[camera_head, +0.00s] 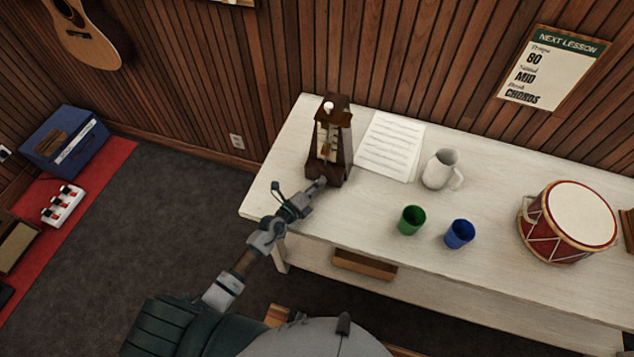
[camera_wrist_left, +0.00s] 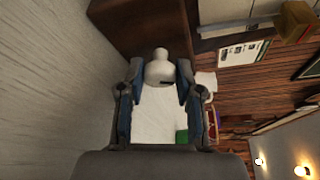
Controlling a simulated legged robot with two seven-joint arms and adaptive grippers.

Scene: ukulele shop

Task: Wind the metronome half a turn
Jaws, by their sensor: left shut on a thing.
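The dark wooden metronome (camera_head: 341,150) stands upright on the white table (camera_head: 285,190), near its left end. My left gripper (camera_head: 318,184) is at the metronome's lower front corner. In the left wrist view the metronome's brown body (camera_wrist_left: 140,25) fills the top. A round white knob (camera_wrist_left: 160,70) sticks out from it, and my left gripper (camera_wrist_left: 158,82) is shut on the knob, one finger on each side. The fingers hide the knob in the head view. My right gripper is not in view.
Sheet music (camera_head: 391,146) lies right of the metronome. A white jug (camera_head: 439,170), a green cup (camera_head: 412,220), a blue cup (camera_head: 459,234) and a red drum (camera_head: 567,222) stand farther right. The tabletop between metronome and cups is clear. The wood-panelled wall is behind.

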